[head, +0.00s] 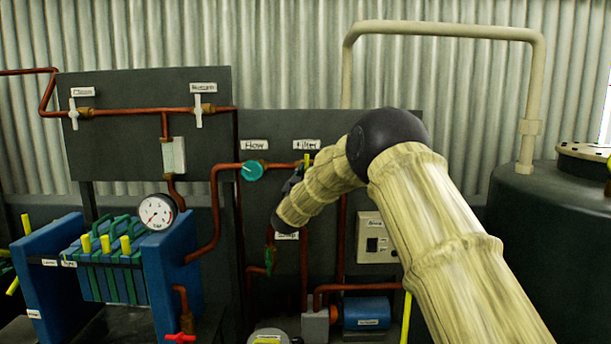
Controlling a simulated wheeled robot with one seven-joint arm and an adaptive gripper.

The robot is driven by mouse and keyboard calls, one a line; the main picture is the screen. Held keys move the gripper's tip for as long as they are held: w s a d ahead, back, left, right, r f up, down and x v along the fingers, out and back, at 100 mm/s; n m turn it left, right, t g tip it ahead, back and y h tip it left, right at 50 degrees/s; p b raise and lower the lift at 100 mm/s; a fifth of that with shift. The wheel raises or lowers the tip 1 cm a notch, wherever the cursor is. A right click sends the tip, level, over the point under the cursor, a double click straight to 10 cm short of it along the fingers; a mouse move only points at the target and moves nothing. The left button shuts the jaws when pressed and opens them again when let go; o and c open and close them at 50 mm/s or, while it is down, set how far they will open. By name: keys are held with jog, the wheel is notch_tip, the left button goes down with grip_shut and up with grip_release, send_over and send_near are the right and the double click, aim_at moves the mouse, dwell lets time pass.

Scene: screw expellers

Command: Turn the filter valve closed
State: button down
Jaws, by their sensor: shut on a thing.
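The filter valve's yellow handle (306,160) shows just below the "Filter" label (306,144) on the dark panel. The visible part of the handle stands upright, across the line of the copper pipe coming in from the left. My gripper (298,177) is at this handle, shut on it. Only a dark bit of the gripper shows, because my arm's wrist covers most of it and the lower part of the valve. The exact grip of the fingers is hidden.
The teal flow knob (252,170) is close on the left. A pressure gauge (157,211) and a blue filter press (172,262) stand further left. A switch box (376,238) and a blue pump (366,312) are below. A dark tank (545,230) stands right.

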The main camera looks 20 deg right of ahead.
jog(key=shift+d+r, duration=0.1)
jog(key=c, duration=1.4)
grip_release()
jog(key=shift+s+d, duration=0.1)
jog(key=shift+d, duration=0.05)
jog(key=shift+a, duration=0.2)
jog(key=v, duration=1.2)
jog(key=shift+d, duration=0.1)
